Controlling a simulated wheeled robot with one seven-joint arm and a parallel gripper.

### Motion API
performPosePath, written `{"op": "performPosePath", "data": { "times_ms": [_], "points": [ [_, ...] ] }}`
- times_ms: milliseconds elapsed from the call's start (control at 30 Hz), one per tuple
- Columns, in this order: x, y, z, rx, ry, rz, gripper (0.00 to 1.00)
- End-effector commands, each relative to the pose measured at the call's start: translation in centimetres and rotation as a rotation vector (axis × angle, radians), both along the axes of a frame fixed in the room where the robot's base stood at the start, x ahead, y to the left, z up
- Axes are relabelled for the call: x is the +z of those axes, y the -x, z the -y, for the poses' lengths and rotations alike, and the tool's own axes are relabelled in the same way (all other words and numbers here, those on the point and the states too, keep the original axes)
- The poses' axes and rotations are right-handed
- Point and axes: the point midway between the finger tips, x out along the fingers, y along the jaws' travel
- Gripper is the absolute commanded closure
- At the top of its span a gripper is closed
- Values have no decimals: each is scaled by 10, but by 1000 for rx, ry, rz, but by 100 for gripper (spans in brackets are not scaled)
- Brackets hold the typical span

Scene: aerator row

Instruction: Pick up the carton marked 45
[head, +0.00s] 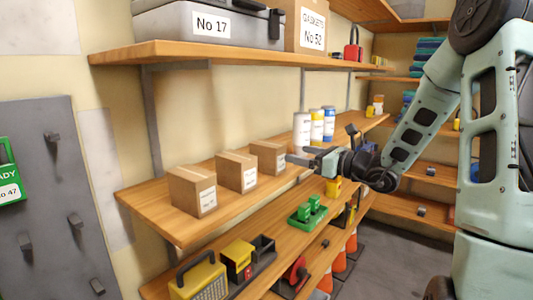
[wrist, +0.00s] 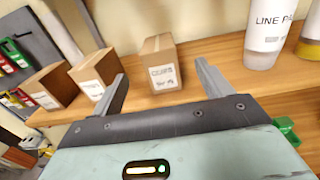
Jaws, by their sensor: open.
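Three brown cartons with white labels stand in a row on the middle wooden shelf: a left carton (head: 193,191), a middle carton (head: 236,171) and a right carton (head: 268,157). Their label numbers are too small to read, so I cannot tell which is 45. My gripper (head: 294,158) is just right of the right carton. In the wrist view the open, empty fingers (wrist: 165,85) point toward the right carton (wrist: 160,62), which stands ahead between them, apart from both. The middle carton (wrist: 98,75) and left carton (wrist: 50,88) are left of the left finger.
Upright cylinders, including a white one (head: 302,133) marked "LINE PA..." in the wrist view (wrist: 270,32), stand right of the cartons. An upper shelf (head: 215,53) is above. A lower shelf (head: 270,243) holds a yellow box (head: 198,281) and green items (head: 307,213).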

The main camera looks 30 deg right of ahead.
Motion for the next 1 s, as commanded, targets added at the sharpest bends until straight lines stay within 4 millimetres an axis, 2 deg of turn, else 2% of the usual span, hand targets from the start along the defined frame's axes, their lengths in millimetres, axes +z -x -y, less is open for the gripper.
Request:
{"op": "performPosePath", "data": {
  "times_ms": [100,300,567,733,900,1000],
  "points": [
    [3,-24,-11,5,-3,-1,22],
    [3,-54,-22,4,0,0,22],
    [6,-70,-28,4,1,0,22],
    [15,-90,-37,3,-1,0,22],
    [12,-108,-44,2,0,-2,22],
    [11,-110,-45,1,1,-1,22]
  ]
}}
